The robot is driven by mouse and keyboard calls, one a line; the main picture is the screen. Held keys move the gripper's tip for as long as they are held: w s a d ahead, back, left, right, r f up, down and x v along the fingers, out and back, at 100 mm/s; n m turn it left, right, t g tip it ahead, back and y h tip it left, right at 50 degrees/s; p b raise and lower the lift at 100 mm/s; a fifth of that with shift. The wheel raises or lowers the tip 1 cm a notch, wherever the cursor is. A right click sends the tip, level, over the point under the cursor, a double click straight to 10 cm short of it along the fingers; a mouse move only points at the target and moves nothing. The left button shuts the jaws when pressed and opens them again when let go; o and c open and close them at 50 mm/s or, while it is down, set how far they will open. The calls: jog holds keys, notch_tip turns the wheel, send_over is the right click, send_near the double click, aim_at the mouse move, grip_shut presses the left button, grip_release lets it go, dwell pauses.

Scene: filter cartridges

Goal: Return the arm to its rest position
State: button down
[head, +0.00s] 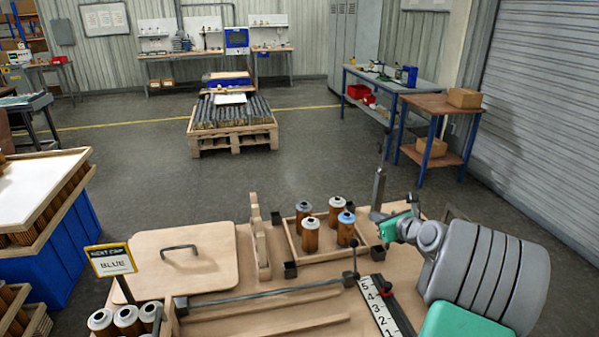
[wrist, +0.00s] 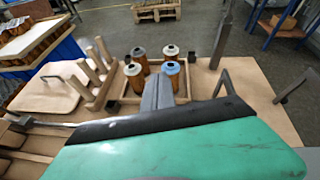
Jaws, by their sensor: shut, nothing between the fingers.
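My gripper (head: 380,216) is at the right of the workbench, at the end of my grey and green arm. It points away from me, just right of the cartridge tray in the head view. In the wrist view its grey fingers (wrist: 158,92) are together and empty, in front of the green housing. The wooden tray (head: 318,257) holds several upright brown cartridges, one with a blue cap (head: 346,228) and the others with pale or grey caps (head: 311,235). The fingers overlap the tray in the wrist view; I see no contact with a cartridge.
A dark upright post (head: 378,187) stands close to my gripper. A wooden rack (head: 261,240) and a handled board (head: 186,262) lie left of the tray.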

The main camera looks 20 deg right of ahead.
jog(key=s+a+f+n+g+y, duration=0.15)
jog(key=s+f+n+g, duration=0.5)
jog(key=f+n, duration=0.65)
jog(key=s+a+f+n+g, duration=0.25)
jog(key=s+n, duration=0.35)
jog(key=s, duration=0.3)
jog(key=s+a+f+n+g, duration=0.1)
jog(key=s+a+n+g, duration=0.25)
jog(key=s+n, duration=0.4)
jog(key=s+a+r+n+h, duration=0.2)
jog(key=s+a+r, duration=0.45)
jog(key=a, duration=0.35)
jog(key=w+a+r+n+t, duration=0.1)
jog(key=w+a+r+n, duration=0.2)
jog(key=a, duration=0.4)
jog(key=w+a+r+n+t, duration=0.2)
jog(key=w+a+r+n, duration=0.1)
jog(key=a+r, duration=0.3)
jog(key=shift+a, duration=0.6)
